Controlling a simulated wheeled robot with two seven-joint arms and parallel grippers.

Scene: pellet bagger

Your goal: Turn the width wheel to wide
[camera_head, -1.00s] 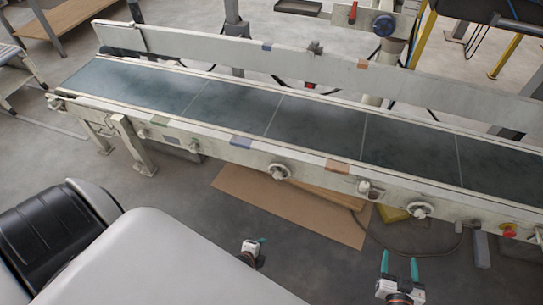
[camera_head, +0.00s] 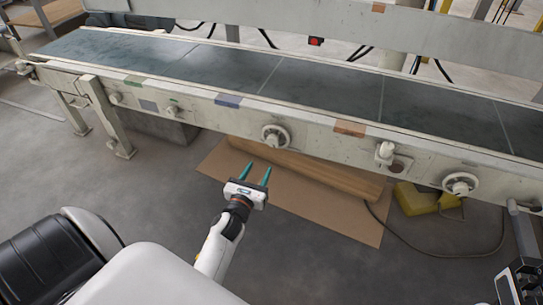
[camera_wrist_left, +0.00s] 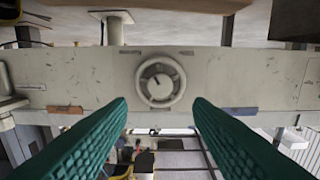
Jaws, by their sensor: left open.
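A round handwheel (camera_head: 275,136) with a pale rim sits on the side rail of the conveyor, between a blue mark (camera_head: 228,100) and an orange mark (camera_head: 350,128). In the left wrist view the wheel (camera_wrist_left: 160,82) is face-on, between and beyond the fingers, with a small dark pointer on its hub. Any wide or narrow lettering is too small to read. My left gripper (camera_head: 256,170) is open and empty, its teal fingers pointing at the wheel from below and in front, apart from it. My right gripper's fingers do not show.
A second handwheel (camera_head: 460,184) and a knob (camera_head: 385,152) stick out farther right on the rail. A brown board (camera_head: 300,200) and a yellow object (camera_head: 414,198) lie on the floor below. A dark mechanical part shows at the lower right edge.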

